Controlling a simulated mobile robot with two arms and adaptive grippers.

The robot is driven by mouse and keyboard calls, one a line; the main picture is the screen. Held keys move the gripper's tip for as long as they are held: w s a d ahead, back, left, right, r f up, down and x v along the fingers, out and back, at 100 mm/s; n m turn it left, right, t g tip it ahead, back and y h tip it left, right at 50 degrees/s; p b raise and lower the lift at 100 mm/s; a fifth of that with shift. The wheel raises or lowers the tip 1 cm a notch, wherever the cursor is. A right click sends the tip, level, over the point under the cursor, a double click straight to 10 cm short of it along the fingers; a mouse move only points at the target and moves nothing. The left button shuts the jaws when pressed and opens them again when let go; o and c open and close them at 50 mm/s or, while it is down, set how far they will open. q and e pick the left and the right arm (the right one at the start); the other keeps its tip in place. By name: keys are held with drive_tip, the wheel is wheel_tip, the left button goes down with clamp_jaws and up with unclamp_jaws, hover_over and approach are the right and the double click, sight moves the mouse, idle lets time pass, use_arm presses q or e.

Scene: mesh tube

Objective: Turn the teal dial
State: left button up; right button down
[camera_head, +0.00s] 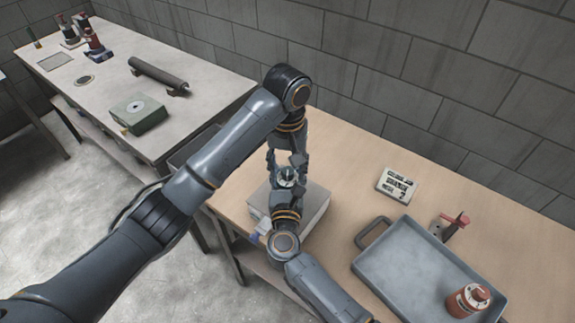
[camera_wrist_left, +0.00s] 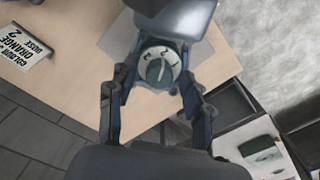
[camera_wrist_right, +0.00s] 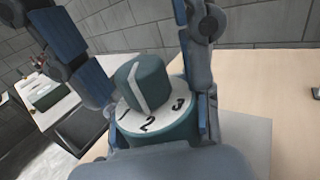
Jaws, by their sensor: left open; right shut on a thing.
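The teal dial (camera_wrist_right: 143,82) is a knob with a white line, on a white disc marked 1, 2 and 3 (camera_wrist_right: 152,118) over a teal round body. In the right wrist view the line's near end points between 1 and 2. The dial also shows in the left wrist view (camera_wrist_left: 158,69), and small in the head view (camera_head: 286,176). My right gripper (camera_head: 285,187) is shut on the dial's body from the near side. My left gripper (camera_wrist_left: 155,88) comes from the far side, open, with its fingers on either side of the knob; contact cannot be told.
A pale grey block (camera_head: 314,200) lies beneath the grippers on the wooden table. A card (camera_head: 397,184) reads "colour orange, dose 2". A grey tray (camera_head: 410,260) with an orange-red canister (camera_head: 468,300) stands at the right. Another table (camera_head: 110,75) stands at the left.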

sight(287, 170)
use_arm(q)
drive_tip(key=shift+r, duration=0.1)
wheel_tip(287, 170, up, 12)
idle(0.5)
use_arm(e)
drive_tip(key=c, duration=0.6)
unclamp_jaws()
drive_tip(key=shift+o, duration=0.2)
drive_tip(key=shift+s, duration=0.15)
